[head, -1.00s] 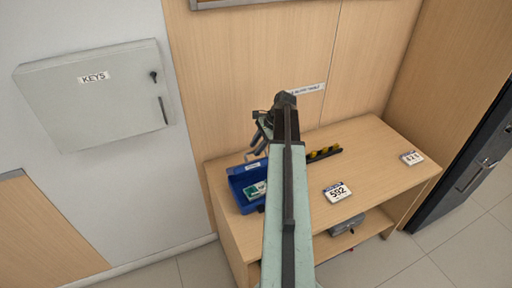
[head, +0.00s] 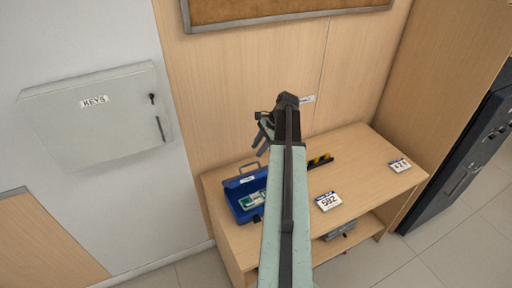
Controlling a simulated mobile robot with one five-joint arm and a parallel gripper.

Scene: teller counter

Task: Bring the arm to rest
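My arm stretches up the middle of the head view, in front of a wooden counter (head: 372,150). My gripper (head: 262,140) is at its far end, seen from behind, pointing down and left above the back left of the counter. The arm's end hides part of it. Its fingers are small and partly covered, so I cannot tell whether they are open or shut. Nothing clearly shows between them.
A blue box (head: 241,213) with its lid up stands on the counter's left. Number cards (head: 328,201) and (head: 399,165) and a yellow-black strip (head: 320,161) lie on top. A grey case (head: 340,231) is on the shelf below. A key cabinet (head: 97,115) hangs on the left wall.

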